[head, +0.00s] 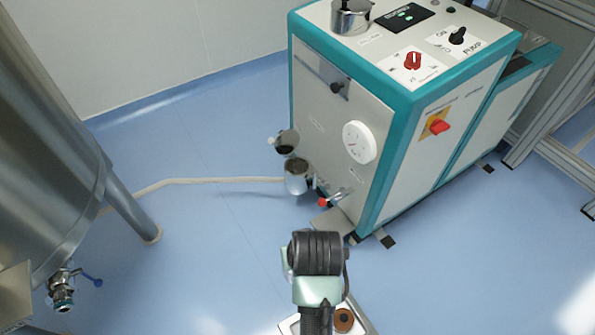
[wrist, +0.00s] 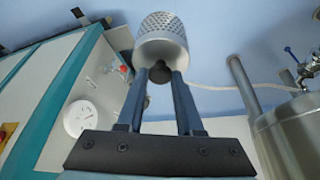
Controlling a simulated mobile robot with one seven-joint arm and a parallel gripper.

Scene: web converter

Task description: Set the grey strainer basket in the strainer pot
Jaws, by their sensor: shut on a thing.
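The grey strainer basket (wrist: 163,40) shows in the wrist view as a perforated metal cup with a plain band and a dark knob. My gripper (wrist: 158,76) is shut on that knob, and the basket sits beyond the fingertips. In the head view my wrist (head: 318,255) hides the fingers and basket. What looks like the strainer pot (head: 296,178) is a small metal cup low on the machine's left side, with a dark open top. A round dark-faced metal part (head: 287,142) is just above it. The basket is apart from the pot in the head view.
The white and teal machine (head: 325,130) carries a white dial (head: 359,142) and a red-handled valve (head: 325,202) near the pot. A hose (head: 200,181) runs along the floor to a steel tank (head: 40,150) at left. The blue floor between is mostly clear.

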